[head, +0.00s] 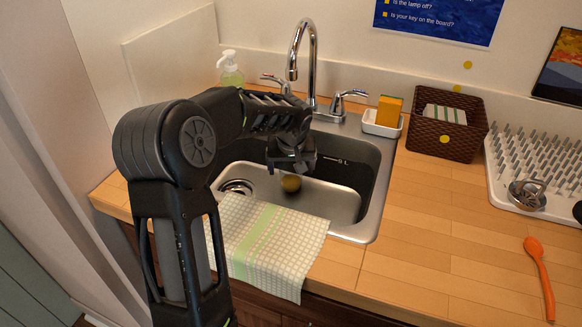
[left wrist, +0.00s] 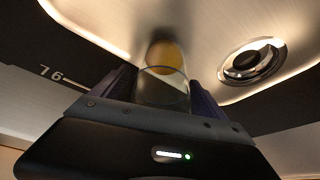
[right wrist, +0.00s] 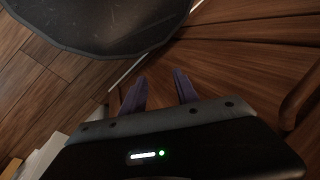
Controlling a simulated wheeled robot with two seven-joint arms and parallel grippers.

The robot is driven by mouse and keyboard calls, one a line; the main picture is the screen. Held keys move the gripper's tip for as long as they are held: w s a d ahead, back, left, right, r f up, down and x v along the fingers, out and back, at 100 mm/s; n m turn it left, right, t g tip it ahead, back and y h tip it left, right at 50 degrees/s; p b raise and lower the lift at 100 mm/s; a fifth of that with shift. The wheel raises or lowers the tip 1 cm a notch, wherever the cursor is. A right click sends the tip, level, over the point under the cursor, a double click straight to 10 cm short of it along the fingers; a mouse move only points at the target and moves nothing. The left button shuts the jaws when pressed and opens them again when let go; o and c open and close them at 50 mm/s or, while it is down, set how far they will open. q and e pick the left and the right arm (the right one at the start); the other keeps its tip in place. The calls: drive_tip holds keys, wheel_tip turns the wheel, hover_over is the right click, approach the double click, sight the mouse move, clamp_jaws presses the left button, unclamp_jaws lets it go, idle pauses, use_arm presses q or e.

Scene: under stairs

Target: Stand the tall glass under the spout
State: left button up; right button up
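The tall glass (left wrist: 162,88) is clear and shows between the fingers of my left gripper (left wrist: 163,92) in the left wrist view; the fingers appear to press on its sides. In the head view my left gripper (head: 291,160) is over the sink basin, and the glass is hard to make out there. The chrome faucet's spout (head: 292,72) hangs at the back of the sink (head: 372,200), above and behind the gripper. My right gripper (right wrist: 160,92) is open and empty in the right wrist view, low beside wooden cabinet fronts; it is outside the head view.
A checked towel (head: 265,245) drapes over the front edge. A soap bottle (head: 230,68), sponge holder (head: 382,124), wicker basket (head: 447,122) and drying mat (head: 540,170) surround the sink. An orange spoon (head: 540,275) lies right.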

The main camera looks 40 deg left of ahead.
use_arm(q)
drive_tip(key=shift+r, duration=0.4)
drive_tip(key=v, duration=1.1)
drive_tip(key=shift+d+r, duration=0.1)
drive_tip(key=shift+r, duration=0.15)
